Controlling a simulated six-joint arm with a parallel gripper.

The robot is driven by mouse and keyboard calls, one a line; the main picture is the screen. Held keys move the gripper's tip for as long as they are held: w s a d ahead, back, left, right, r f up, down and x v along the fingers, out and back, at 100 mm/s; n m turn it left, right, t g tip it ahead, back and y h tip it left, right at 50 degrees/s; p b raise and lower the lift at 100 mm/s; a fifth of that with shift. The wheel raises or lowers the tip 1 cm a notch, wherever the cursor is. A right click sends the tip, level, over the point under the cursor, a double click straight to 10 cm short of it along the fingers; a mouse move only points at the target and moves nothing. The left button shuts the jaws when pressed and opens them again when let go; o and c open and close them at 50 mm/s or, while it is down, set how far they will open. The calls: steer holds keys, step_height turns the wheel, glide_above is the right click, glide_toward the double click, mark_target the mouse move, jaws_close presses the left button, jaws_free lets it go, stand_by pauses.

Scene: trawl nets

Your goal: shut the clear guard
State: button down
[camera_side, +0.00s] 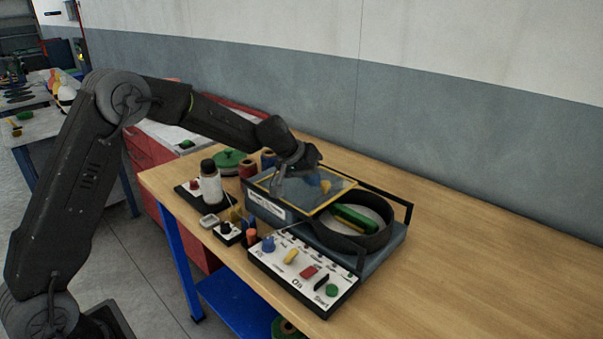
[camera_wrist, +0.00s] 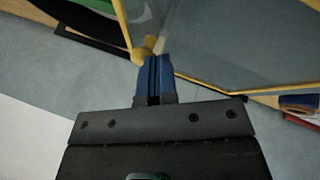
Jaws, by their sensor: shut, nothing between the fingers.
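The clear guard (camera_side: 345,184) is a see-through panel with a yellow edge. It lies over the left part of the machine (camera_side: 392,252), and the round black drum (camera_side: 342,241) to its right is uncovered, with a green piece (camera_side: 355,218) inside. My gripper (camera_side: 315,179) is over the guard, close to its yellow knob (camera_side: 325,187). In the wrist view, the blue fingers (camera_wrist: 155,58) are together and empty. Their tips are right by the yellow knob (camera_wrist: 142,52); I cannot tell whether they touch it. The guard's clear panel (camera_wrist: 235,45) also shows there.
A black bar frame (camera_side: 409,215) stands up at the machine's right side. A control panel (camera_side: 305,275) with coloured knobs is in front. A white bottle (camera_side: 210,187), spools (camera_side: 248,168) and small boxes crowd the left. The table's right side (camera_side: 490,265) is clear.

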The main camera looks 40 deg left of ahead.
steer(key=d, duration=1.6)
steer(key=shift+d, duration=0.25)
steer(key=shift+s, duration=0.1)
steer(key=s+a+r+m, duration=0.1)
steer(key=s+a+r, duration=0.6)
steer(key=s+r, duration=0.65)
steer(key=s+a+f+m+y, duration=0.1)
steer(key=s+a, duration=0.1)
steer(key=s, duration=1)
steer(key=s+a+f+m+y, duration=0.1)
steer(key=s+a+m, duration=0.1)
steer(key=s, duration=1)
steer(key=shift+s+a+f+g+y, duration=0.15)
steer(key=shift+a+f+g+y, duration=0.15)
steer(key=shift+a+y, duration=0.1)
